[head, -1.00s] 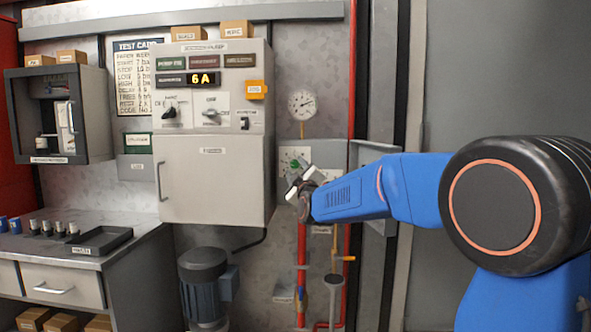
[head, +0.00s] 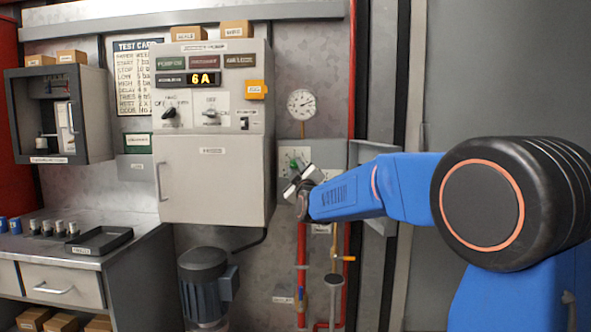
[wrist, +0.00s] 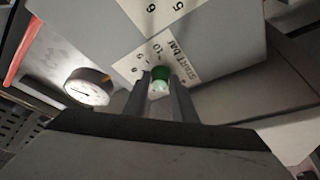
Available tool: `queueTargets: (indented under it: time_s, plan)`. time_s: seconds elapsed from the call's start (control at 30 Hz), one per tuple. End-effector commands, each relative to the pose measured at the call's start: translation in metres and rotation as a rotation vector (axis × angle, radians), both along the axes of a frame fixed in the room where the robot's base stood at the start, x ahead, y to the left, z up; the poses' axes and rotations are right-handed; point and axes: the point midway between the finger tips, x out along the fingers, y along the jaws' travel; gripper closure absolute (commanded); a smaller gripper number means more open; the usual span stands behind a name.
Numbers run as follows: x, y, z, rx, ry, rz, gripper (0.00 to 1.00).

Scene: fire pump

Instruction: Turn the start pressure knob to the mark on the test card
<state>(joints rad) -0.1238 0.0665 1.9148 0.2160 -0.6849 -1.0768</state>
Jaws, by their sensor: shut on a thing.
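The start pressure knob is a small green knob (wrist: 160,73) on a white scale plate (wrist: 172,55) marked "START bar" with printed numbers. In the wrist view my gripper (wrist: 160,84) has its two fingers closed on either side of the knob. In the head view the gripper (head: 301,182) is tilted at the grey box right of the panel, and the green of the knob (head: 292,161) shows just above it. The knob's pointer setting cannot be read. The test card (head: 138,80) hangs at the upper left, its lines partly legible, including a "START" line.
A pressure gauge (head: 301,103) is above the knob; it also shows in the wrist view (wrist: 87,87). The grey control cabinet (head: 211,180) stands close left of my gripper.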

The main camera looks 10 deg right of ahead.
Motion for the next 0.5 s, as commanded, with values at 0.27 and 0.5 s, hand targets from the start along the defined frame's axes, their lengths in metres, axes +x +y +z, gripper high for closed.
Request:
queueTargets:
  time_s: [0.27, 0.5]
  plan:
    - [0.0004, 0.0027, -0.0018, 0.159, -0.052, 0.001, 0.98]
    - [0.0011, 0.0045, -0.0031, 0.372, -0.120, 0.002, 0.98]
